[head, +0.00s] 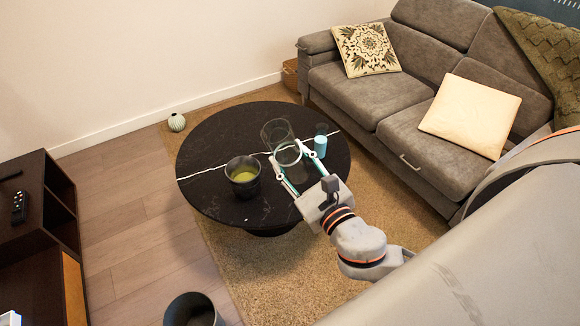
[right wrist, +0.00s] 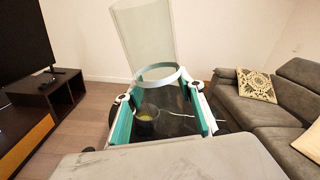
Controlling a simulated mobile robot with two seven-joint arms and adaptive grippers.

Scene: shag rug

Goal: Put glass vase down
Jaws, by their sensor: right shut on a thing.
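The glass vase (head: 277,131) is clear and see-through. It also shows in the right wrist view (right wrist: 145,38), leaning to the left. My right gripper (head: 287,166) is shut on the vase, over the round dark table (head: 215,145). The gripper fingers (right wrist: 160,95) lie on either side of the vase near its pale ring-like end. I cannot tell whether the vase touches the tabletop. My left gripper is in neither view.
A dark pot (head: 243,190) with yellow-green contents stands left of the gripper on the table. A blue cup-like object (head: 320,146) stands close to the right. The table's left side is clear. A grey sofa (head: 365,95) stands behind right.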

